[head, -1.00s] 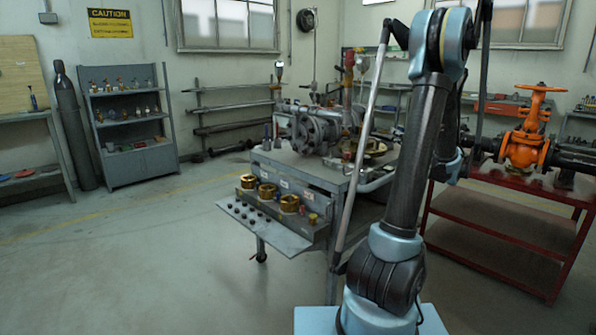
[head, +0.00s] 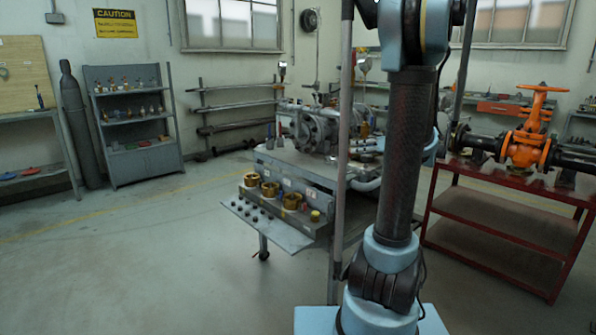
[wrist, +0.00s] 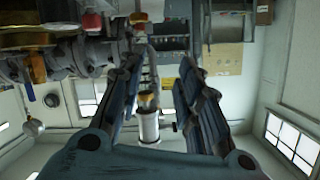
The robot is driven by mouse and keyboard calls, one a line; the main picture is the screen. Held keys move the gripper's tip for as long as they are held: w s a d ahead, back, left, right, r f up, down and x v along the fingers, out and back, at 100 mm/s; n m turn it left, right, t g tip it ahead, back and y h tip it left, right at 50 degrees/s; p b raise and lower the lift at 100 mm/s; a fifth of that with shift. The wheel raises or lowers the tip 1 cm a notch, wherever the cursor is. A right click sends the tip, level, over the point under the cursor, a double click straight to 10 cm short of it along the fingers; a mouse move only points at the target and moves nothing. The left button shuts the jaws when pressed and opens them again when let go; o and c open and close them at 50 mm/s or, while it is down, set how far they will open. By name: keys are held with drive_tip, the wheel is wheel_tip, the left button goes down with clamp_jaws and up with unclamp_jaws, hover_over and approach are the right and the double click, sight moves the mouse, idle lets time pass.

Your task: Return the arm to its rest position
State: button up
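My arm (head: 400,185) stands almost upright from its light blue base in the head view. Its upper end runs out of the top of the picture, so my gripper is not seen there. In the wrist view the two dark fingers of my gripper (wrist: 160,66) are spread with a gap between them. A pale cylinder (wrist: 148,125) shows in that gap, apparently beyond the fingers and not touched by them. The wrist view is upside down, with windows at the bottom.
A grey bench (head: 345,187) with pump-like machinery (head: 312,128) stands behind my arm. An orange valve (head: 527,145) sits on a red table (head: 500,212) at the right. A grey shelf (head: 135,130) is far left. The floor at left is clear.

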drive_tip(key=s+a+f+m+g+h, duration=0.1)
drive_tip(key=s+a+f+g, duration=0.15)
drive_tip(key=s, duration=0.35)
drive_tip(key=s+a+f+g+h, duration=0.2)
drive_tip(key=s+a+f, duration=0.15)
drive_tip(key=s, duration=0.25)
drive_tip(key=s+a+f+m+g+h, duration=0.1)
drive_tip(key=s+a+f+g, duration=0.1)
drive_tip(key=s+a+f, duration=0.3)
drive_tip(key=s+d+f+m+g+h, duration=0.1)
drive_tip(key=s+d+f+h, duration=0.2)
drive_tip(key=s, duration=0.6)
drive_tip(key=s+d+f+m+g+h, duration=0.1)
drive_tip(key=s+d+f+m+h, duration=0.1)
drive_tip(key=s, duration=0.6)
wheel_tip(320, 180, down, 2)
drive_tip(key=shift+s+d+h, duration=0.35)
drive_tip(key=shift+d+h, duration=0.15)
drive_tip(key=shift+h, duration=0.1)
drive_tip(key=shift+w+f, duration=0.2)
drive_tip(key=shift+w, duration=0.2)
drive_tip(key=shift+o, duration=0.2)
